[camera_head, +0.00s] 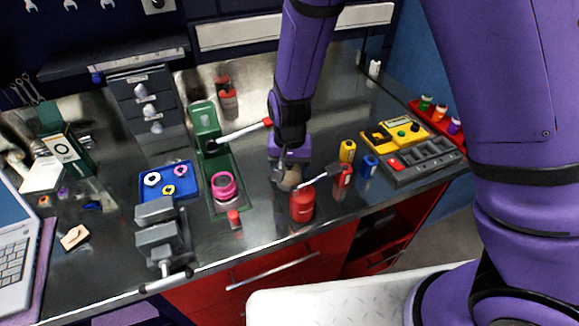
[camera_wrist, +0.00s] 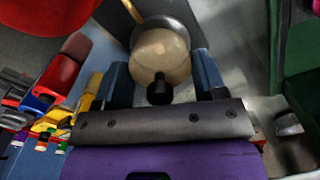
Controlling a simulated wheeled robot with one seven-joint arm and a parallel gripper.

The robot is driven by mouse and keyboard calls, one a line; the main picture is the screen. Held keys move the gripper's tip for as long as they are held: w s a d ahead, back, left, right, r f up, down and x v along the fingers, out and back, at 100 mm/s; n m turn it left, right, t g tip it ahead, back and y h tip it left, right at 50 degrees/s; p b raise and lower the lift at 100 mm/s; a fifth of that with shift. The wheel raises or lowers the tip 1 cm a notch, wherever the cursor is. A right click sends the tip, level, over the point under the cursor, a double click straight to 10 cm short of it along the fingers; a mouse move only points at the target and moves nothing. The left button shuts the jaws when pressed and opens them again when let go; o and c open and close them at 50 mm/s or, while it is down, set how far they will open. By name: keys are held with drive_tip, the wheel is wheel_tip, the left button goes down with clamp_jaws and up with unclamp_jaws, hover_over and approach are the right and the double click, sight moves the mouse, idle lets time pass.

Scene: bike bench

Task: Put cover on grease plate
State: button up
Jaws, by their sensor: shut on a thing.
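My gripper (camera_wrist: 162,78) has its two blue fingers at either side of a pale beige round piece with a black knob, which looks like the cover (camera_wrist: 160,56). It is shut on this piece. In the head view, my gripper (camera_head: 288,168) points down low over the bench, and the beige cover (camera_head: 291,181) shows just below it. A dark grey round rim, apparently the grease plate (camera_wrist: 172,23), shows behind the cover in the wrist view. Most of the plate is hidden, and I cannot tell whether cover and plate touch.
A red oil can (camera_head: 302,206) with a spout stands close, front right of my gripper. Yellow, blue and red bottles (camera_head: 347,151) stand to the right. A green press (camera_head: 208,145) with a red-tipped lever is left. A blue tray (camera_head: 168,181) and a vise (camera_head: 160,235) lie further left.

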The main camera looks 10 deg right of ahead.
drive_tip(key=shift+f, duration=0.55)
idle(0.7)
drive_tip(key=o, duration=0.6)
drive_tip(key=shift+r, duration=5.5)
